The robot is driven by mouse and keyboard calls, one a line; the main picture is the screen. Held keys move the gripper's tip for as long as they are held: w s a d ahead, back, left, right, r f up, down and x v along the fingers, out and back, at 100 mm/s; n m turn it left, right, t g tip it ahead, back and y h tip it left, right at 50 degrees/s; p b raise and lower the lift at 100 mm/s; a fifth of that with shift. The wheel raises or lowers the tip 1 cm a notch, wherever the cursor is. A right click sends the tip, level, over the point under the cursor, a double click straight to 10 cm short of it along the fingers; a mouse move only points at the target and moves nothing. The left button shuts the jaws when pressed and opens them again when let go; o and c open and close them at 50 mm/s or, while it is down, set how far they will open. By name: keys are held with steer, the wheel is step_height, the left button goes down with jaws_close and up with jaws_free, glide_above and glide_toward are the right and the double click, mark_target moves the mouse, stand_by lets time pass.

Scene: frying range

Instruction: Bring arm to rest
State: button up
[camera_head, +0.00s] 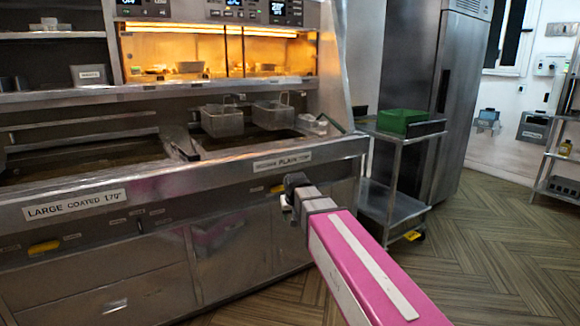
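My pink arm reaches in from the bottom right in the head view. It points up and to the left toward the front of the fryer counter (215,180). My gripper (292,190) is at the arm's far end, a dark shape in front of the counter's front face, just below the counter edge. It is small and seen from behind, so I cannot tell whether its fingers are open or shut. I see nothing clearly held in it, and I cannot tell whether it touches the counter.
Two fryer baskets (222,120) (272,113) hang above the right vat. A steel cart (393,208) with a green bin (402,121) stands right of the counter. A tall steel cabinet (415,75) is behind it. The wood-patterned floor (500,240) at right is clear.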

steer(key=s+d+f+g, duration=0.2)
steer(key=s+d+f, duration=0.5)
steer(key=d+f, duration=0.2)
steer(key=shift+f+m, duration=0.2)
steer(key=shift+m, duration=0.2)
steer(key=s+d+f, duration=0.3)
steer(key=s+d+f+g, duration=0.1)
steer(key=s+d+f, duration=0.2)
steer(key=s, duration=0.1)
steer(key=s+d+f+m+g, duration=0.1)
steer(key=s+d+f, duration=0.1)
steer(key=s+f, duration=0.1)
steer(key=shift+s+d, duration=0.4)
steer(key=shift+s, duration=0.05)
steer(key=shift+c, duration=0.4)
